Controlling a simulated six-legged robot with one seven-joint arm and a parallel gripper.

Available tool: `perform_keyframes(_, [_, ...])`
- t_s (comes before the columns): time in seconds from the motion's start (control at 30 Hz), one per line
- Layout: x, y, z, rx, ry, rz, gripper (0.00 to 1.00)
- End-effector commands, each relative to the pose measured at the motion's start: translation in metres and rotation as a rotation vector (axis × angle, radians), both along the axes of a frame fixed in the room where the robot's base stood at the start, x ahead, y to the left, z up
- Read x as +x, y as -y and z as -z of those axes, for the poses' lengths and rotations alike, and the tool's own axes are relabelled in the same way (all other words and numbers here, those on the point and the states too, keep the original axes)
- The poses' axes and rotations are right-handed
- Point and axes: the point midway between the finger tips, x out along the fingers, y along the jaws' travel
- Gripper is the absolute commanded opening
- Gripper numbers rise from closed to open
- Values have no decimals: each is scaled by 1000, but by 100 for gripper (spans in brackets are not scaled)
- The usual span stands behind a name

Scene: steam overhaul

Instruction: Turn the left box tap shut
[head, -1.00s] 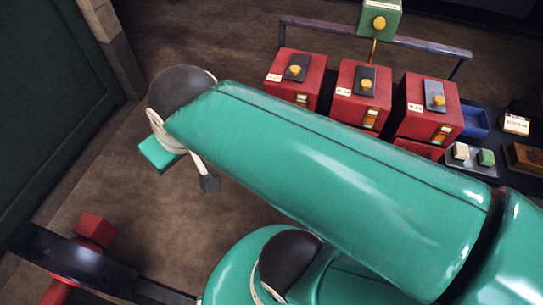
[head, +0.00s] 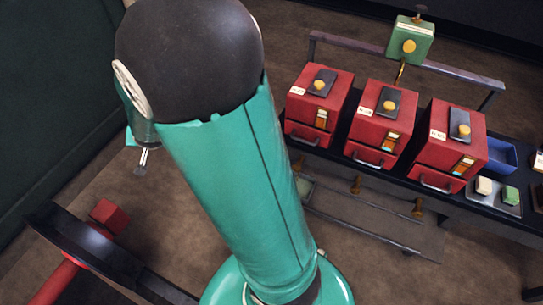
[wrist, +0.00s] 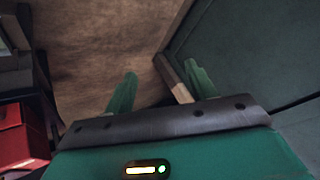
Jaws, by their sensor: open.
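Three red boxes stand in a row on a dark bench in the head view. The left red box (head: 318,105) has a white label and a dark plate with a yellow knob (head: 320,84) on top. I cannot tell which of these is the tap. My gripper (wrist: 160,85) is open and empty in the wrist view, over bare floor. In the head view my arm mostly hides it, far left of the boxes.
A green box with a yellow knob (head: 410,42) stands on a rail behind the boxes. A blue tray (head: 498,156) lies at right. A dark beam with red parts (head: 85,245) is at lower left. A dark wall (wrist: 245,60) is near my gripper. Floor between is clear.

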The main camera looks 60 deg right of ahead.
Motion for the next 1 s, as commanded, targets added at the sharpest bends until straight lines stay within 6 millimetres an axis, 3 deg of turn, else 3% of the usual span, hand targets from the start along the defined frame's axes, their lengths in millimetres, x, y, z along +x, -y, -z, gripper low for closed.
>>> perform_keyframes(0.03, [5,15,23,-3,-2,59,56])
perform_keyframes(0.23, [10,77,100,-53,31,295,56])
perform_keyframes(0.47, [-20,144,188,-182,61,537,56])
perform_keyframes(0.77, [-108,212,284,-449,95,767,56])
perform_keyframes(1.0, [-204,242,335,-724,121,849,56])
